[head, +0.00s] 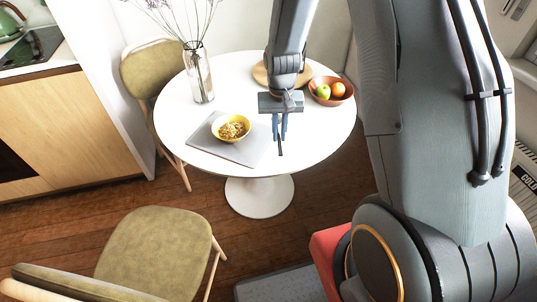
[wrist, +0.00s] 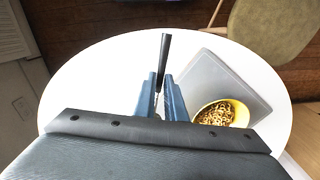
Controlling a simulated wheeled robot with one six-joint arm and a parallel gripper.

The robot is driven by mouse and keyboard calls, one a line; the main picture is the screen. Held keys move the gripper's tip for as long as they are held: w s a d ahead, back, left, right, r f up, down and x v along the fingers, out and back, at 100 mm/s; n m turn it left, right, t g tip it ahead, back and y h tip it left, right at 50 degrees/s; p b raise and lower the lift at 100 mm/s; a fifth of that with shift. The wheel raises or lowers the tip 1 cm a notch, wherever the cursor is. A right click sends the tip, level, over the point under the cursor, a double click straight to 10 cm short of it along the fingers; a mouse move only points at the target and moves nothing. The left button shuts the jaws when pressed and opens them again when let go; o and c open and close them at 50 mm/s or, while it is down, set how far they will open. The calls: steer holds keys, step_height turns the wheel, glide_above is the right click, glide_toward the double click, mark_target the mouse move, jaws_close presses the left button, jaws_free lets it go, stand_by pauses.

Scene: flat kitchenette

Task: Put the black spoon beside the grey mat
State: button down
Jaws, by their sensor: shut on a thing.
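My gripper (head: 279,128) points down over the white round table, to the right of the grey mat. It is shut on the black spoon (wrist: 164,52), whose dark handle sticks out past the blue fingers (wrist: 160,97) in the wrist view. In the head view a short dark piece of the spoon (head: 280,148) shows below the fingertips. The rest of the spoon is hidden by the fingers. The grey mat (head: 249,151) lies flat near the table's front and also shows in the wrist view (wrist: 207,72). I cannot tell whether the spoon touches the table.
A yellow bowl of cereal (head: 232,128) stands on the mat. A glass vase (head: 198,75) is at the left, a round wooden board (head: 262,75) at the back, and a fruit bowl (head: 331,91) at the right. The table (head: 318,135) is bare right of my gripper.

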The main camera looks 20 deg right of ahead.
mark_target(276, 152)
steer(key=m+b, duration=0.1)
steer(key=w+m+b, duration=0.1)
steer(key=b, duration=0.1)
steer(key=shift+w+r+m, duration=0.25)
steer(key=shift+w+m, duration=0.05)
steer(key=shift+w+r+m+b, duration=0.25)
steer(key=shift+r+m+b, duration=0.45)
steer(key=shift+m+b, duration=0.45)
steer(key=shift+f, duration=0.1)
steer(key=shift+f+p, duration=0.85)
steer(key=shift+f, duration=3.85)
steer(key=shift+f, duration=0.1)
steer(key=c, duration=1.9)
jaws_free()
steer(key=shift+o, duration=0.4)
